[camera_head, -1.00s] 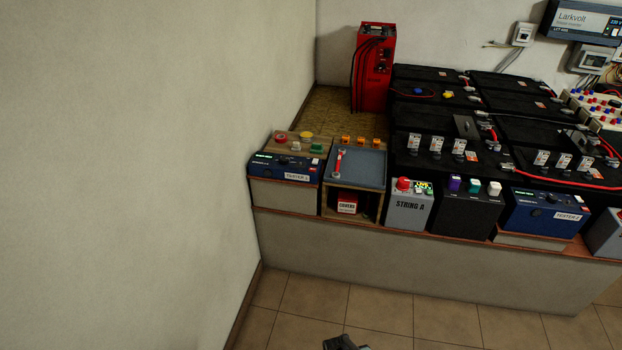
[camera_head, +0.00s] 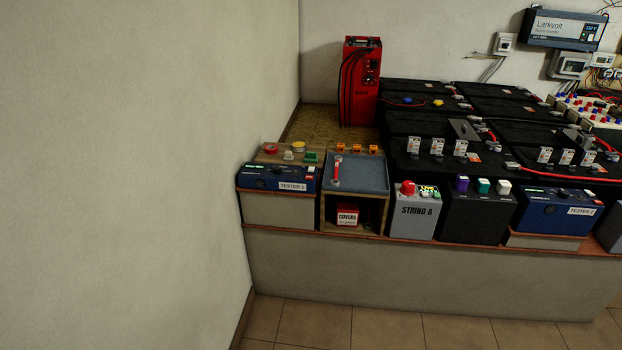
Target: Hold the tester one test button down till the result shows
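Tester one is a blue box labelled "TESTER 1" (camera_head: 279,179) at the left end of the bench, on a pale block close to the wall. It has a small green-lit display (camera_head: 257,168) at its upper left and a dark round control on its front. The display text is too small to read, and I cannot make out which part is the test button. My gripper is not in view, and nothing touches the tester.
Behind tester one is a wooden board (camera_head: 270,152) with coloured caps. To its right are a grey tray (camera_head: 362,180) with a red-handled tool, a box labelled "STRING A" (camera_head: 417,222) and tester two (camera_head: 552,212). Black batteries and a red unit (camera_head: 360,85) stand behind. Floor in front is clear.

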